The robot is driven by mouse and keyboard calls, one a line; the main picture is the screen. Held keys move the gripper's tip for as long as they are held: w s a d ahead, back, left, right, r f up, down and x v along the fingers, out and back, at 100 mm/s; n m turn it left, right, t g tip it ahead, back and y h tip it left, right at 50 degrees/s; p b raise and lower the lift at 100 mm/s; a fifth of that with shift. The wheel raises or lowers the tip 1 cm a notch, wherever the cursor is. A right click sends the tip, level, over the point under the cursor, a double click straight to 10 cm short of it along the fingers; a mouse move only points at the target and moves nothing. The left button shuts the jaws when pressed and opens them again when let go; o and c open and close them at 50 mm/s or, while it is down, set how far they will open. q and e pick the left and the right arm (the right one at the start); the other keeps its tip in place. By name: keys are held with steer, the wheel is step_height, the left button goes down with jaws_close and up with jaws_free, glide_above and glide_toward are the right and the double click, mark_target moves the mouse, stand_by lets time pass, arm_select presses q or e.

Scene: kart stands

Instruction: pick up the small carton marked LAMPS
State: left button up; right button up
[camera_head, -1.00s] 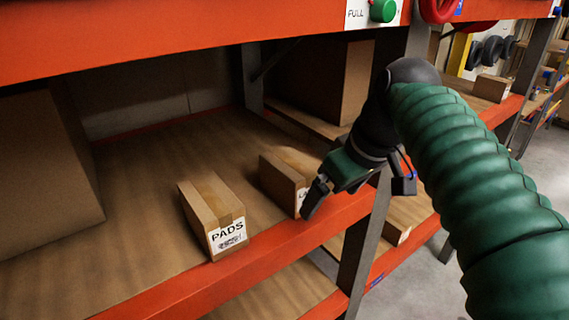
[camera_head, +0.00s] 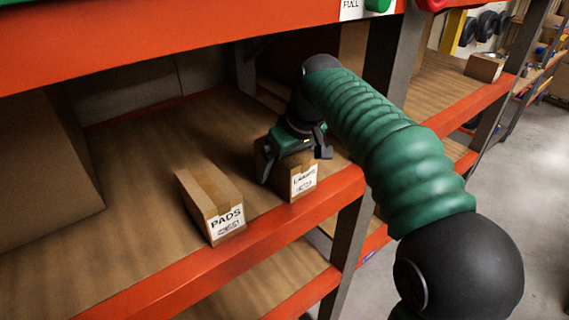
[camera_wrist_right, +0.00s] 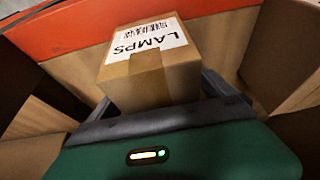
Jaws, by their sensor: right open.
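The small carton marked LAMPS (camera_head: 301,181) stands on the wooden shelf near its orange front edge, label facing out. My right gripper (camera_head: 296,164) is over it from above and behind, one dark finger on each side of the carton. The fingers are open; I cannot tell whether they touch it. The right wrist view shows the LAMPS carton (camera_wrist_right: 155,68) upside down, close in front of the green gripper body (camera_wrist_right: 170,150). The carton's rear top is partly hidden by the gripper in the head view. My left gripper is not in view.
A carton marked PADS (camera_head: 211,203) stands just left of the LAMPS carton with a small gap. A large box (camera_head: 45,175) fills the shelf's left side. An orange beam (camera_head: 190,40) runs overhead, and a grey upright (camera_head: 349,235) stands to the right.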

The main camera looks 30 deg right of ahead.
steer(key=shift+s, duration=0.15)
steer(key=shift+f, duration=0.2)
stand_by(0.3)
steer(key=c, duration=1.9)
steer(key=shift+c, duration=0.6)
steer(key=shift+r, duration=0.15)
